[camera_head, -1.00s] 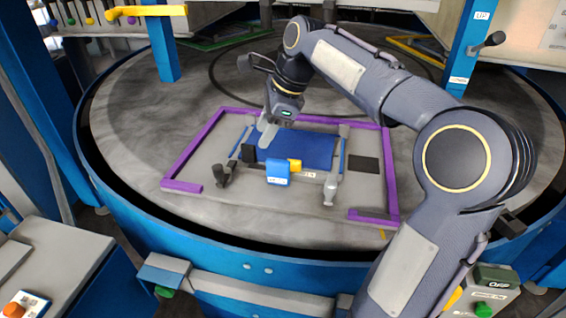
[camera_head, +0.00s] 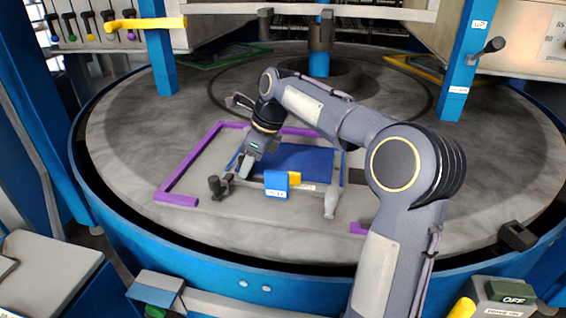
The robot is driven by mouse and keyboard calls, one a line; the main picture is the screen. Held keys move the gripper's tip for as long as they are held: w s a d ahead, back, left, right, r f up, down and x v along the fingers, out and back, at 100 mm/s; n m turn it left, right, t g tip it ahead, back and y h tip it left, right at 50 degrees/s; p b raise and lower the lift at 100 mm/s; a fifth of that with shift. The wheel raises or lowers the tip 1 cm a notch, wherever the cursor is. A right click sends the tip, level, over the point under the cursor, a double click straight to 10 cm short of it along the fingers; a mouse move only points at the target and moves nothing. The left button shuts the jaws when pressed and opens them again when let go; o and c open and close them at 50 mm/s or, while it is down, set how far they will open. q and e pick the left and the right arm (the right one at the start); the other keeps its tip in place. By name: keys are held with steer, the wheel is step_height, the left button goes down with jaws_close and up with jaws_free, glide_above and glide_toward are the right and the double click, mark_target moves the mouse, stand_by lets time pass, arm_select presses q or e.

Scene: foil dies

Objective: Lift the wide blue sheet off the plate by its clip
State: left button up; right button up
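The wide blue sheet (camera_head: 308,161) lies flat on the grey plate (camera_head: 206,172) inside a purple frame (camera_head: 180,200). A blue block (camera_head: 276,186) with a white label and a yellow part (camera_head: 294,178) sits at the sheet's front edge; I cannot tell whether it is the clip. My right gripper (camera_head: 245,166) points down at the sheet's left end, left of the blue block. Its fingers are small and overlap there, so I cannot tell whether they are open or touch anything. My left gripper is not in view.
The round table (camera_head: 130,130) has a raised blue rim. My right arm hides the frame's right side. Bare table surface lies left of the frame.

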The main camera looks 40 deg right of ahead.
jaws_close()
stand_by(0.3)
